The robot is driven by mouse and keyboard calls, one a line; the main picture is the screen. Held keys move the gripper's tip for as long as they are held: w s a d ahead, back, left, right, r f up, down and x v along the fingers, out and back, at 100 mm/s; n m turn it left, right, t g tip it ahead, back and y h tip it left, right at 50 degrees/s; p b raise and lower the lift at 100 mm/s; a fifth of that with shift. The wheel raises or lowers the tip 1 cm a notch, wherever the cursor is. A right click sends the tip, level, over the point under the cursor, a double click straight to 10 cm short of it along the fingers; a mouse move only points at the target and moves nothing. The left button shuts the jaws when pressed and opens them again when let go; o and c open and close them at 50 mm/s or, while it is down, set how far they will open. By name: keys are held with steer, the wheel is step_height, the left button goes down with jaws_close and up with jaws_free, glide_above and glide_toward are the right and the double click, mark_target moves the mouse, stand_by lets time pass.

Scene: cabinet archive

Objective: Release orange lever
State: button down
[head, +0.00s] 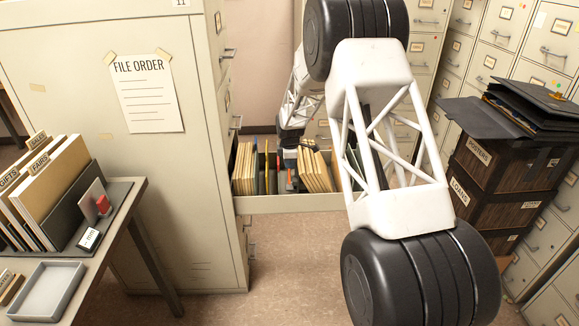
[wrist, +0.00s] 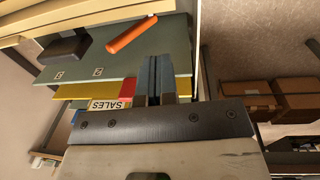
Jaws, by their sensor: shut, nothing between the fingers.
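An orange lever (wrist: 132,34) shows in the wrist view as a short slanted bar against a grey-green plate (wrist: 175,45) marked with small number labels. A dark block (wrist: 63,48) is at its left on the same plate. My gripper (wrist: 158,62) has its fingers together with nothing between them. The fingertips are below and right of the lever in the picture, apart from it. In the head view the lever is a tiny orange spot (head: 289,176) in the open drawer (head: 290,204), and my gripper is partly hidden beside the folders.
Cream folders (head: 316,172) fill both sides of the drawer. A tall cabinet (head: 100,130) stands left, a side table (head: 125,215) at front left, and stacked dark boxes (head: 492,175) at right.

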step_height(320, 180, up, 9)
stand_by(0.4)
steer(key=shift+f, duration=0.1)
steer(key=s+d+r+m, duration=0.3)
steer(key=s+r, duration=0.4)
steer(key=s, duration=0.3)
steer(key=s+d+r+m, duration=0.3)
steer(key=s+r, duration=0.4)
steer(key=s, duration=0.3)
steer(key=s+d+r+m, duration=0.3)
steer(key=s+r, duration=0.5)
steer(key=s, duration=0.2)
steer(key=s+d+m, duration=0.1)
steer(key=s+m, duration=0.2)
steer(key=s, duration=0.8)
steer(key=s+d+m+t, duration=0.1)
steer(key=s+m, duration=0.2)
steer(key=s, duration=0.9)
steer(key=s+d+f+m, duration=0.1)
steer(key=s+m, duration=0.2)
steer(key=s, duration=0.8)
steer(key=shift+s+d+t, duration=0.15)
steer(key=shift+d+t, duration=0.15)
steer(key=shift+d, duration=0.05)
